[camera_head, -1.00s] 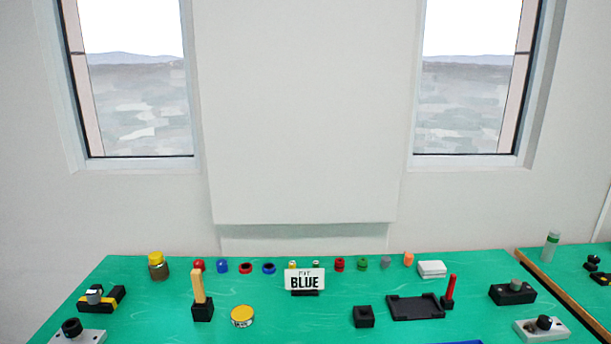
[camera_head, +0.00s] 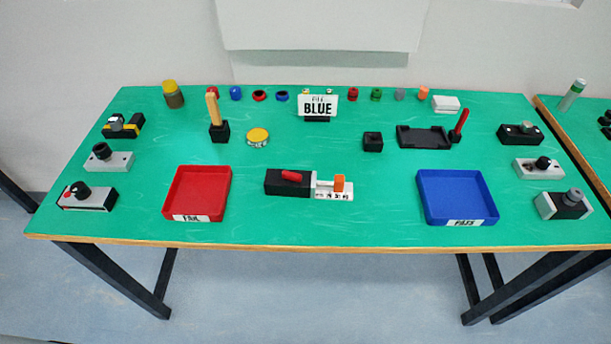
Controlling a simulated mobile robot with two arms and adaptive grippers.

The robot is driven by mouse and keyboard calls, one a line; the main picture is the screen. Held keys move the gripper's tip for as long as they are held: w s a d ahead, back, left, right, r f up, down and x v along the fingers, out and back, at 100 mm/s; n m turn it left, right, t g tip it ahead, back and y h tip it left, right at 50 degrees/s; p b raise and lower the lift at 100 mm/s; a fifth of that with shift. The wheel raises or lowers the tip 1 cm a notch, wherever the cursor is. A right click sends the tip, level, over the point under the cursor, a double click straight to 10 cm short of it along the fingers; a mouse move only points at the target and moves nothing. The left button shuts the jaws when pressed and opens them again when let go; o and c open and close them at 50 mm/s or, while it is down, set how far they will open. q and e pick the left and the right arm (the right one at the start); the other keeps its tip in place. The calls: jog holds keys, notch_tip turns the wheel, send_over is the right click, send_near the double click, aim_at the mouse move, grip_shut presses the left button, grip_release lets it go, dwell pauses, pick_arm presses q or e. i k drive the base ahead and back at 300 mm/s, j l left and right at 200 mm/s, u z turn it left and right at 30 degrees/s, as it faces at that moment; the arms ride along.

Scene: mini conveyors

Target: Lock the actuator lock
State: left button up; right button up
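An actuator unit stands at the middle of the table in the head view. It has a black body (camera_head: 268,184) with a red lever (camera_head: 291,176) lying on top. A light rod runs from its right side to an orange block (camera_head: 339,183) above a white marked plate (camera_head: 335,195). I take the red lever to be the lock, but the view is too small to tell its state for sure. Neither of my grippers is in view.
A red FAIL tray (camera_head: 197,213) stands left of the unit and a blue PASS tray (camera_head: 457,211) right of it. A BLUE sign (camera_head: 317,106) stands behind. Knob and switch boxes line both sides. The green table (camera_head: 330,231) is clear along the front.

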aim_at(288, 174)
jog(key=j+z, duration=0.35)
jog(key=k+j+z, duration=0.1)
jog(key=j+z, duration=0.3)
jog(key=k+j+z, duration=0.1)
jog(key=j+z, duration=0.25)
